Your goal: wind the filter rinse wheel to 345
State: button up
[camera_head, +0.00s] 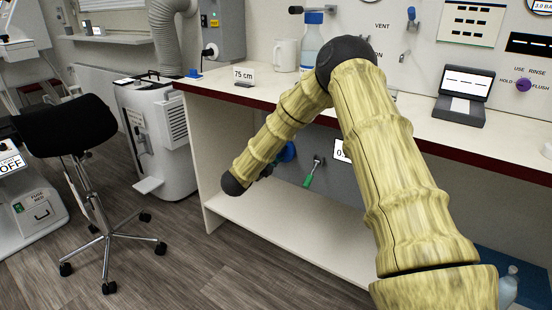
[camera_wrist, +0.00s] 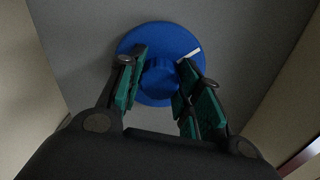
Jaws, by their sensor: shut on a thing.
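The blue wheel (camera_wrist: 160,72), a round disc with a raised hub in its middle, is on the grey panel in the wrist view. In the head view a blue round part (camera_head: 287,152) of it shows under the counter, partly behind my arm. My gripper (camera_wrist: 161,62) has its green-padded fingers on either side of the hub and is shut on it. A white mark (camera_wrist: 191,53) shows on the wheel beside the right finger. A white display (camera_head: 341,151) right of the wheel is mostly hidden by my arm; only a leading 0 is readable.
A green-handled lever (camera_head: 313,172) hangs on the panel just right of the wheel. The counter's dark red edge (camera_head: 215,101) runs above. A lower shelf (camera_head: 285,233) lies below. A black stool (camera_head: 75,130) and a white machine (camera_head: 160,135) stand left.

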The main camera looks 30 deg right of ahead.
jog(key=shift+f+m+b, duration=0.2)
jog(key=shift+m+b, duration=0.4)
jog(key=shift+m, duration=0.4)
jog(key=o, duration=1)
jog(key=shift+r, duration=0.1)
jog(key=shift+a, duration=0.1)
jog(key=v, duration=1.2)
